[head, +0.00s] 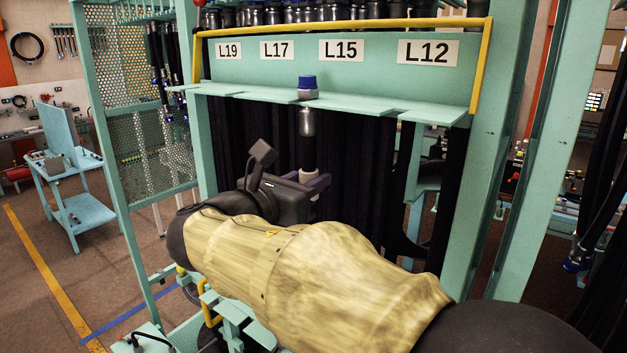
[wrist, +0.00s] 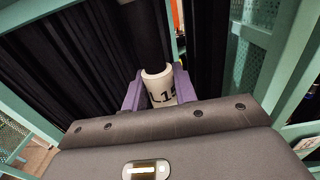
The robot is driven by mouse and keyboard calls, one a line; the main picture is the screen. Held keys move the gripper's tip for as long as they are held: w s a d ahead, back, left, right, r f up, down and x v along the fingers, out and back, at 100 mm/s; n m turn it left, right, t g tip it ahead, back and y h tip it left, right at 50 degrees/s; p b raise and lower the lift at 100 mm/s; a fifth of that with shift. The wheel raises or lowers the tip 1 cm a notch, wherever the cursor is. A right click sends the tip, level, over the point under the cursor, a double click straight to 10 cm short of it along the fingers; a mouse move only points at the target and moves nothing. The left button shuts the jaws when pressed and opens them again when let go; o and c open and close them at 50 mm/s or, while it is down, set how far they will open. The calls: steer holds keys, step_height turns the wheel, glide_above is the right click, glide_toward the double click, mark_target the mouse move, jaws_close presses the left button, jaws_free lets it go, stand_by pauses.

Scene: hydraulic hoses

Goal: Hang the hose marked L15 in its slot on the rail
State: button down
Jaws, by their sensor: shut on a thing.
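The hose (head: 306,122) hangs upright below the L15 sign (head: 341,50), with a blue cap (head: 307,82) and a metal collar at its top. The cap and collar show above the front edge of the rail (head: 375,107), and the metal fitting shows below it. I cannot tell whether the collar rests on the rail. My gripper (head: 308,178) is shut around the hose's white label, below the fitting. In the wrist view, the purple fingers of my gripper (wrist: 158,92) flank the white label (wrist: 160,86), partly readable as L15.
Signs L19 (head: 229,50), L17 (head: 277,49) and L12 (head: 428,52) mark other places along the rail. A yellow bar (head: 482,65) frames the sign panel. Dark hoses (head: 255,135) hang close behind the rail. Green posts (head: 480,150) stand at the right.

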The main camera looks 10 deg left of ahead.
steer(key=c, duration=1)
jaws_free()
steer(key=shift+c, duration=0.2)
steer(key=shift+s, duration=0.1)
steer(key=b+v, duration=0.6)
steer(key=v, duration=1.1)
steer(key=shift+s, duration=0.1)
